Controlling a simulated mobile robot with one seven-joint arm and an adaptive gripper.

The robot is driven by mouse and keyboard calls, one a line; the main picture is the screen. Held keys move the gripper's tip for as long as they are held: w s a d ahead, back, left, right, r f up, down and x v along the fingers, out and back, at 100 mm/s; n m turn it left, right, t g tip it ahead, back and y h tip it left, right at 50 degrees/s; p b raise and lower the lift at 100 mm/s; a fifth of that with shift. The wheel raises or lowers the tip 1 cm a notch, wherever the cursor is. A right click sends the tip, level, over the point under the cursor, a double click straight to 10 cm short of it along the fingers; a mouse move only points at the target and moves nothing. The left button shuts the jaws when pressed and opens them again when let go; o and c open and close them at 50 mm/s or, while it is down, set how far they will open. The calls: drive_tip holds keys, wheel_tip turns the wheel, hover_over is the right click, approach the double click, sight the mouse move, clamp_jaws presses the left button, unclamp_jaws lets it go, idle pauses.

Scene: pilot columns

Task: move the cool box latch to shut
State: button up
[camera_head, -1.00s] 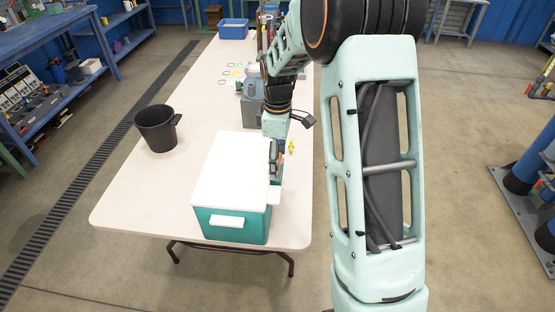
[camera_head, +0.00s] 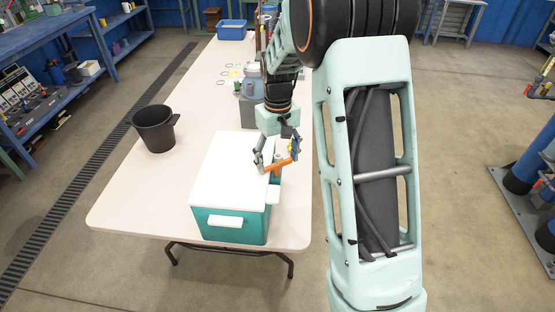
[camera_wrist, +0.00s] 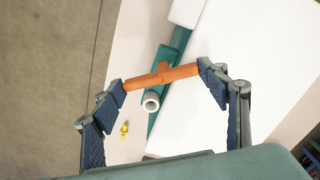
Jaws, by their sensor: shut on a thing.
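The cool box is teal with a white lid (camera_head: 230,165) and stands on the near part of the table. Its latch (camera_head: 278,166) shows as an orange bar at the right side of the box. In the wrist view the orange latch bar (camera_wrist: 158,78) crosses a teal strip along the lid's edge. My gripper (camera_wrist: 161,77) is shut on this bar, with one blue-padded finger at each end of it. In the head view my gripper (camera_head: 277,166) is above the box's right edge. Whether the latch is fully shut cannot be told.
A black bucket (camera_head: 154,128) stands left of the box on the pale table (camera_head: 130,200). A grey container (camera_head: 252,108) and a blue bin (camera_head: 233,29) are farther back. A small yellow thing (camera_wrist: 125,128) lies beside the box. The table's left front is clear.

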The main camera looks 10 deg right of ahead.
sight(278, 163)
drive_tip(key=m, duration=0.6)
drive_tip(key=shift+s+m, duration=0.1)
drive_tip(key=shift+m, duration=0.2)
idle(0.5)
drive_tip(key=o, duration=1.2)
drive_tip(key=shift+c, duration=0.2)
drive_tip(key=shift+r, duration=0.15)
wheel_tip(278, 163, up, 12)
